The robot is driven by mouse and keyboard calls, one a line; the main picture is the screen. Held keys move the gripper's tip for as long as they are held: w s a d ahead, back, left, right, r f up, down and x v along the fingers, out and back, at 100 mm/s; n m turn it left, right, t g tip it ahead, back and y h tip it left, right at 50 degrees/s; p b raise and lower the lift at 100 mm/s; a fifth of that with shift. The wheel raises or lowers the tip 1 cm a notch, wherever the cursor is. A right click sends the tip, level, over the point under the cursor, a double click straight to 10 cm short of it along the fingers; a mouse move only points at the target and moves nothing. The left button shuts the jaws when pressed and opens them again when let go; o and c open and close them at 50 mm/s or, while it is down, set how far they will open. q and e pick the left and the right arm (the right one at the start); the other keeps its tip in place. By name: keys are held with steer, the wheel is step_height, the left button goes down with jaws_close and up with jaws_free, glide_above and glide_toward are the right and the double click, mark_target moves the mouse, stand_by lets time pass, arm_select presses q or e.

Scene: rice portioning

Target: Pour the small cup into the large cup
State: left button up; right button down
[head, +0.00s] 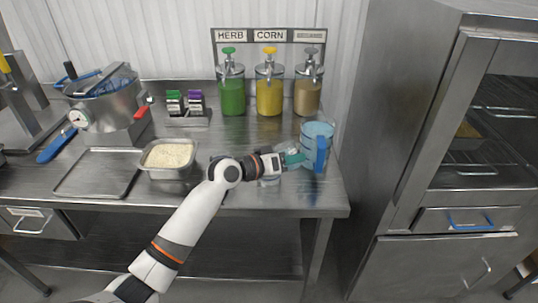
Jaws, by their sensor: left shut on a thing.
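A large clear cup with a blue handle (321,150) stands at the right end of the steel counter. My left gripper (287,161) is right beside it on its left, with teal fingertips near the cup's wall. My gripper is shut on the small cup (269,181), a clear cup that is mostly hidden behind the wrist and fingers. I cannot tell how far the small cup is tilted or what is in it. My right gripper is not in view.
A metal pan of rice (168,155) and an empty steel tray (99,173) lie to the left. Green, yellow and tan pump dispensers (269,92) stand behind. A pressure cooker (108,105) is at back left. A tall steel cabinet (385,100) bounds the right side.

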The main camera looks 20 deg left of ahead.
mark_target(276, 150)
arm_select(q)
steer(key=shift+w+a+r+n+h, duration=0.15)
steer(key=shift+a+r+n+h, duration=0.15)
steer(key=shift+r+n, duration=0.35)
stand_by(0.6)
steer(key=shift+f+n+h, duration=0.4)
steer(key=shift+n, duration=0.45)
stand_by(0.3)
steer(key=shift+r+n+h+p, duration=0.5)
steer(key=shift+r+n+p, duration=0.25)
steer(key=shift+n+p, duration=0.5)
stand_by(1.5)
steer(key=shift+w+a+r+n+h+b, duration=0.2)
steer(key=shift+a+n+b, duration=0.1)
steer(key=shift+n, duration=0.2)
steer(key=shift+w+a+r+n+h+b, duration=0.15)
steer(key=shift+a+n, duration=0.15)
steer(key=shift+n, duration=0.15)
stand_by(0.4)
steer(key=shift+w+a+r+n+t, duration=0.1)
steer(key=shift+r+n+t, duration=0.2)
steer(key=shift+n, duration=0.3)
stand_by(0.5)
